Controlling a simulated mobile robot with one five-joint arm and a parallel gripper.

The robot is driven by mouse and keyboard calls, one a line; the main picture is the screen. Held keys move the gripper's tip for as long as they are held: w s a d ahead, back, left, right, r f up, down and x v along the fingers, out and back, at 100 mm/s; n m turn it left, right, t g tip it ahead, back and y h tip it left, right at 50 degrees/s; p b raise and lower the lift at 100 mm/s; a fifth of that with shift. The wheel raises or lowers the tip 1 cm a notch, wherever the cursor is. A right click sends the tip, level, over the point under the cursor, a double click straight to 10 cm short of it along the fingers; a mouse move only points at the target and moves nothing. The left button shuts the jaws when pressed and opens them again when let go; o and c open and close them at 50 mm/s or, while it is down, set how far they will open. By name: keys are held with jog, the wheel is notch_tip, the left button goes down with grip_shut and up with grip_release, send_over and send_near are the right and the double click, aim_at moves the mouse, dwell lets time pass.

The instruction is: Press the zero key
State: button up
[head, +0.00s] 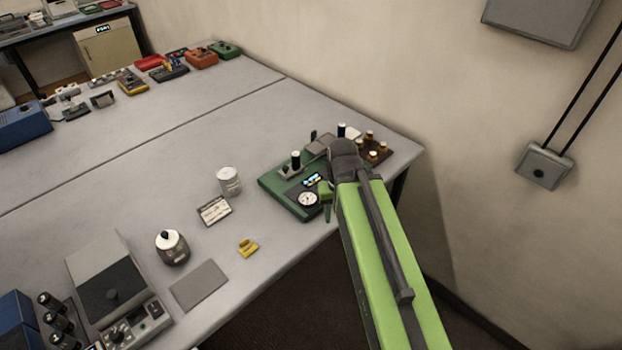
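A green instrument (274,184) with a small lit display (312,181), a round white dial (308,199) and a dark-topped post sits near the table's front right edge. No key marked zero can be made out on it; my arm covers its right part. My gripper (326,197) is at the instrument's right front side, close over it, mostly hidden behind my own wrist. Whether it touches the instrument and how far its fingers are apart cannot be told.
The grey table (140,190) holds a white-lidded jar (172,247), a pale cylinder (229,181), a label card (214,211), a yellow block (248,248) and a lidded grey device (112,285). A brown block with knobs (376,148) stands behind my arm. The wall is close on the right.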

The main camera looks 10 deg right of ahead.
grip_shut()
dwell(1.4)
